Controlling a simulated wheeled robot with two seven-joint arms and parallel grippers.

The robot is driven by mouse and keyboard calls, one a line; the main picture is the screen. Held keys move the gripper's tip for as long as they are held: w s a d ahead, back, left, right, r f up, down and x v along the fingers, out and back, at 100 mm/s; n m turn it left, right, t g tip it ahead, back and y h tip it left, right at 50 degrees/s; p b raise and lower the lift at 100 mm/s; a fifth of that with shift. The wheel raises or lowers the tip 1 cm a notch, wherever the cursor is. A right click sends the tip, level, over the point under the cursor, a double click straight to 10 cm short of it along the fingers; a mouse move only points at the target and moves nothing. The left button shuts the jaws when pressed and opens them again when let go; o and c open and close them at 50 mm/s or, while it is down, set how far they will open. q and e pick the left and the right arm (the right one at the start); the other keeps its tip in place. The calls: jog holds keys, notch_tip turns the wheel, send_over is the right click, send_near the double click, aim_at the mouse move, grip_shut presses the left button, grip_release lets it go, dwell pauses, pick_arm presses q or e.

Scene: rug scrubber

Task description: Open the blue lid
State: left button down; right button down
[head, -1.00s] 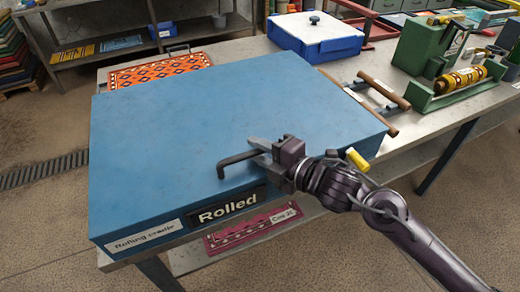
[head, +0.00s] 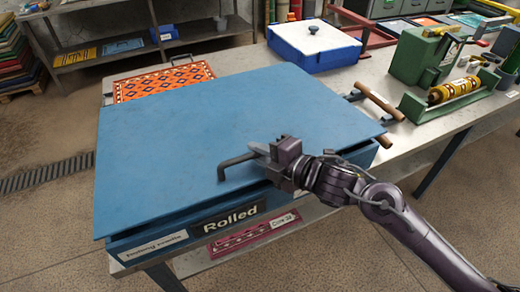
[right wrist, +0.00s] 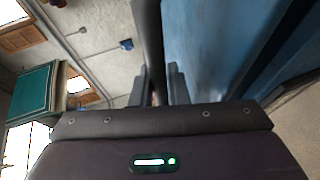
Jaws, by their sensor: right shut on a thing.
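The blue lid (head: 220,115) is a wide flat panel on a blue box (head: 120,245) on the metal table. Its front edge is raised a little, with a dark gap above the box's front wall. A dark bar handle (head: 224,170) sits at the lid's front edge. My right gripper (head: 262,154) is shut on this handle. In the right wrist view the dark handle (right wrist: 148,35) runs up from between my fingers (right wrist: 157,88), beside the blue lid (right wrist: 195,45). My left gripper is not in view.
A blue bin with a white top (head: 313,42) stands behind the box. Brown rollers (head: 380,103) lie close to the lid's right side. A green machine (head: 425,60) stands farther right. A patterned orange rug (head: 163,82) lies behind the box.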

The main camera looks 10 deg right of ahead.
jog(key=w+a+r+g+p, duration=0.1)
jog(key=w+r+p, duration=0.2)
jog(key=r+p, duration=0.2)
jog(key=w+a+r+m+g+h+p, duration=0.1)
jog(key=w+r+p, duration=0.3)
jog(key=r, duration=0.6)
jog(key=w+a+r+g+h+p, duration=0.1)
jog(key=w+r+p, duration=0.2)
jog(key=r+p, duration=0.5)
jog(key=shift+w+a+r+g, duration=0.15)
jog(key=shift+w+a+g, duration=0.1)
jog(key=shift+g, duration=0.15)
